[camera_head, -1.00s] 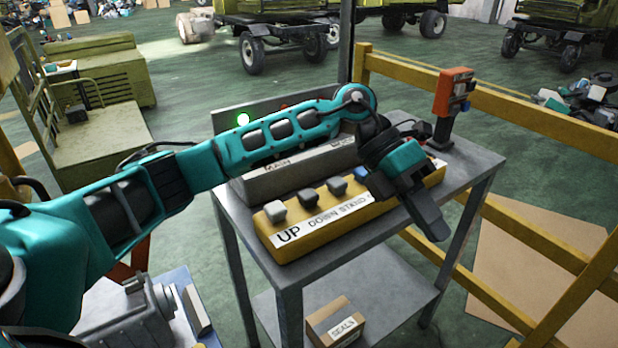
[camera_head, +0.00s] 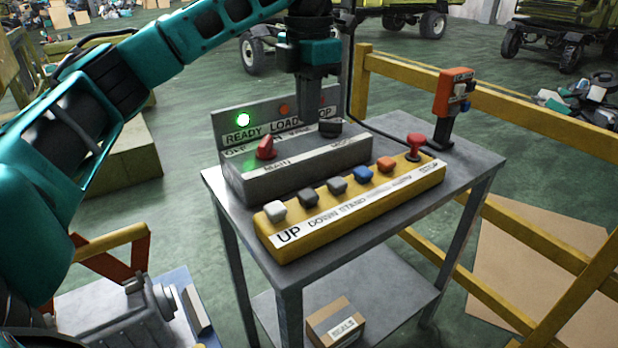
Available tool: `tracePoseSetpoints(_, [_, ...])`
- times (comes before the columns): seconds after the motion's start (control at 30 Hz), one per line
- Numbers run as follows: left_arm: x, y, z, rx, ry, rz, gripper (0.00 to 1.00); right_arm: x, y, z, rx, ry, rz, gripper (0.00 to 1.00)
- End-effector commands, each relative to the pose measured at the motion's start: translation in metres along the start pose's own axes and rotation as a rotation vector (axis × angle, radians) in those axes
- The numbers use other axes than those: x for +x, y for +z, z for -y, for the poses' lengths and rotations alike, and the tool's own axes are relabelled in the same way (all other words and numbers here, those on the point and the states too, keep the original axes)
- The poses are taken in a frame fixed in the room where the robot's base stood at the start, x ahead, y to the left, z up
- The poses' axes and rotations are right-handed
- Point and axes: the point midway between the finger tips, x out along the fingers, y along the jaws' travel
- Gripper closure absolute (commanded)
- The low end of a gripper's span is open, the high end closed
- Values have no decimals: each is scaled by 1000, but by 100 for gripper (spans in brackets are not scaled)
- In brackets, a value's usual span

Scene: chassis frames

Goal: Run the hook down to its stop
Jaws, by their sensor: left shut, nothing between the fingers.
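My left gripper (camera_head: 311,118) points straight down over the grey switch box (camera_head: 300,172), shut and empty. Its tips are beside the black knob (camera_head: 331,129); I cannot tell whether they touch it. The red MAIN knob (camera_head: 265,148) is on the same box. In front lies the yellow button box (camera_head: 330,222): a white UP button (camera_head: 275,211), a dark DOWN button (camera_head: 308,196), a grey button (camera_head: 337,186) by STAND, a blue button (camera_head: 363,173), an orange button (camera_head: 386,163) and a red STOP mushroom (camera_head: 415,144). No hook shows. My right gripper is out of view.
The grey table (camera_head: 465,170) carries the boxes. An orange handset (camera_head: 454,92) stands on a post at its right rear corner. A yellow railing (camera_head: 520,110) runs behind and right. A SEALS carton (camera_head: 335,321) sits on the lower shelf.

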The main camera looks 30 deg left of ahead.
Motion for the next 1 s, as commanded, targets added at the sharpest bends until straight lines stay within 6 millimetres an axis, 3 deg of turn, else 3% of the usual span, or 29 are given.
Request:
tracePoseSetpoints(0.23, [14,0,0,1,-2,-3,100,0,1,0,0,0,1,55])
tracePoseSetpoints(0.7, [108,0,1,2,-2,-3,100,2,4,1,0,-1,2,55])
tracePoseSetpoints(1.0, [138,0,1,2,-2,1,100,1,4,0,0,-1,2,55])
